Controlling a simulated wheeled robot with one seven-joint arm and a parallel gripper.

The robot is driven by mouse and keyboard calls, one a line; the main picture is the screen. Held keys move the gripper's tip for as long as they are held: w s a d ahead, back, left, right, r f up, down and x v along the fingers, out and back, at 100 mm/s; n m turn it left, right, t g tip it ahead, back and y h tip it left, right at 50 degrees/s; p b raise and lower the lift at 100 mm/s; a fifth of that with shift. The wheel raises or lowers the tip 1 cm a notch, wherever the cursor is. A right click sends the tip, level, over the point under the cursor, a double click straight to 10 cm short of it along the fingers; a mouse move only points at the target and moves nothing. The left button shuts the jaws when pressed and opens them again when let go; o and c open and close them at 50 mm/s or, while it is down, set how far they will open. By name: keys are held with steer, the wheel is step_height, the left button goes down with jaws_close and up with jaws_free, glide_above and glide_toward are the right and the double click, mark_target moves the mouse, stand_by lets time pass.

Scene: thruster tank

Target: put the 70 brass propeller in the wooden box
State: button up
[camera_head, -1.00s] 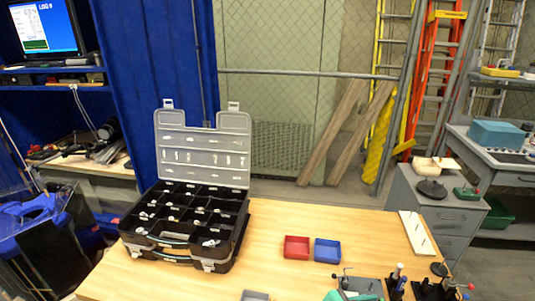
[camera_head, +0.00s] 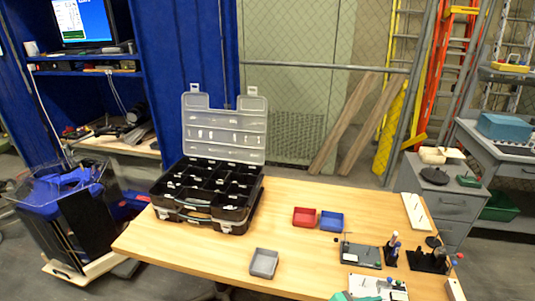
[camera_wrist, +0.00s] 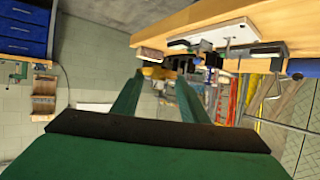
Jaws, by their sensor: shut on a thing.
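My gripper (camera_wrist: 158,78) shows in the wrist view with two green fingers converging on a small brass-yellow thing (camera_wrist: 157,73). It looks like the brass propeller, but no size mark can be read and the fingers hide part of it. In the head view only a green piece that looks like my gripper (camera_head: 346,296) shows at the bottom edge; its tips are unclear. I cannot make out a wooden box in the head view. A brown, wooden-looking thing (camera_wrist: 43,97) is far off at the left of the wrist view; I cannot tell what it is.
The wooden table (camera_head: 200,247) holds an open black organizer case (camera_head: 205,192), a red tray (camera_head: 304,217), a blue tray (camera_head: 331,221), a grey tray (camera_head: 264,263) and several fixtures at right. A grey cabinet (camera_head: 440,205) stands behind right. A blue-topped cart (camera_head: 65,205) stands left.

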steer(key=w+a+f+n+t+y, duration=0.1)
steer(key=a+f+n+t+y, duration=0.3)
steer(key=a+f, duration=0.8)
steer(key=w+a+f+n+t+y, duration=0.1)
steer(key=a+f+n+t+y, duration=0.4)
steer(key=a+f, duration=0.8)
steer(key=a+n+y, duration=0.3)
steer(key=a+n, duration=0.2)
steer(key=a, duration=0.1)
steer(key=shift+a+y, duration=0.2)
steer(key=shift+y, duration=0.1)
steer(key=shift+w+d, duration=0.15)
steer(key=shift+d, duration=0.1)
